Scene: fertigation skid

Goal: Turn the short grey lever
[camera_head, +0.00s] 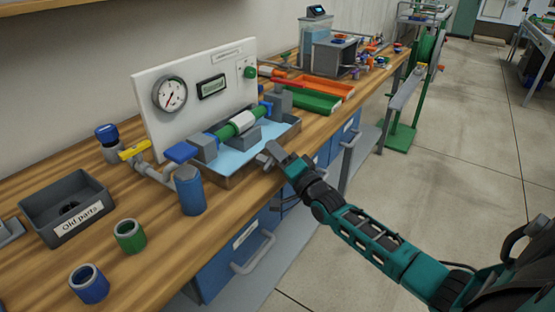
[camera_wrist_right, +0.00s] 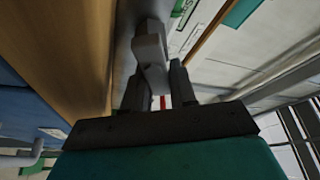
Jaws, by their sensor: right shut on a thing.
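The short grey lever (camera_wrist_right: 151,50) shows in the right wrist view as a blunt, smooth grey piece. Its near end sits between the two dark fingers of my right gripper (camera_wrist_right: 158,88), which is shut on it. In the head view my right gripper (camera_head: 279,158) is at the bench's front edge, just in front of the blue-lined tray (camera_head: 233,160). There the grey lever and the fingertips are small and hard to tell apart. My left gripper is in neither view.
A white panel with a gauge (camera_head: 170,95) stands behind the tray. A yellow-handled valve (camera_head: 134,150), a blue cylinder (camera_head: 190,190) and an "Old parts" bin (camera_head: 68,203) are to the left. Green (camera_head: 305,98) and orange (camera_head: 325,87) trays lie behind. Drawer handles (camera_head: 254,254) project below the bench.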

